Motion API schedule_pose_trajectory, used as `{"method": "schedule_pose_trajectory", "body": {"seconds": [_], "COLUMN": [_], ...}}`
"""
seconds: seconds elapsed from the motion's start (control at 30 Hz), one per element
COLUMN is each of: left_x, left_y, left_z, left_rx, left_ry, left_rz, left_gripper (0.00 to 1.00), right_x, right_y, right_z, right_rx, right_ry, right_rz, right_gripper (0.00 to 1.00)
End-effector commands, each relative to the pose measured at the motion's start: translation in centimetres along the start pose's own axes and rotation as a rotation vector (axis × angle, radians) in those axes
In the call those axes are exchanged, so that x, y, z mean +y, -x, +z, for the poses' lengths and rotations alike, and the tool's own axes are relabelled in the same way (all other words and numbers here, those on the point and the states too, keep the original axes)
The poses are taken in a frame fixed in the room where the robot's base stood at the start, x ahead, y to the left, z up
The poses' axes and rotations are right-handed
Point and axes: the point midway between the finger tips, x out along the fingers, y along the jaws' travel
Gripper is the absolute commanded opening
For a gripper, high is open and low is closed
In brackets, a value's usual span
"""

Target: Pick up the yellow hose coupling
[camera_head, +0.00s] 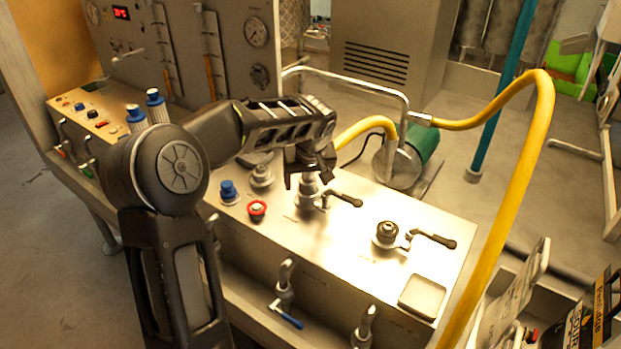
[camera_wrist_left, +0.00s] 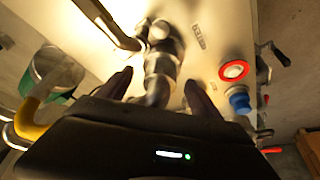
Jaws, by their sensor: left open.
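A yellow hose (camera_head: 517,190) arches over the right side, and its upper end meets a metal fitting (camera_head: 422,119) on a bent pipe. A shorter yellow hose piece (camera_head: 366,125) runs behind my left gripper (camera_head: 308,178); its end there is hidden. That gripper points down, open, over a metal valve fitting (camera_head: 307,195) with a black-tipped lever on the panel. In the left wrist view my fingers (camera_wrist_left: 158,94) stand apart on either side of a metal fitting (camera_wrist_left: 162,68); contact is unclear. Yellow hose (camera_wrist_left: 32,122) shows at left there. My right gripper is out of view.
A second lever valve (camera_head: 388,232) and a shallow tray (camera_head: 422,296) stand on the panel to the right. A red knob (camera_head: 257,210) and a blue knob (camera_head: 229,191) stand left of the gripper. A green cylinder (camera_head: 421,143) lies behind the panel.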

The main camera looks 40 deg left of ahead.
Motion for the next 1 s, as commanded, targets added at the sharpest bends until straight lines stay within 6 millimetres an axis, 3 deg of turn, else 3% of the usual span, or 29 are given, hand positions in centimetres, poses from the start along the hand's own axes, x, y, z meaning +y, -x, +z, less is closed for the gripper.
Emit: {"method": "schedule_pose_trajectory", "body": {"seconds": [0.17,1.0], "left_x": [0.0,-0.03], "left_y": [0.02,-0.01], "left_z": [-0.01,0.02], "left_rx": [0.0,-0.001], "left_ry": [0.0,0.0], "left_rz": [0.0,-0.001], "left_gripper": [0.73,0.04], "right_x": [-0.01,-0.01], "right_y": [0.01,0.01], "right_z": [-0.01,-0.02], "right_rx": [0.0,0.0], "right_ry": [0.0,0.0], "right_rz": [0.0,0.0], "right_gripper": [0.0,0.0]}}
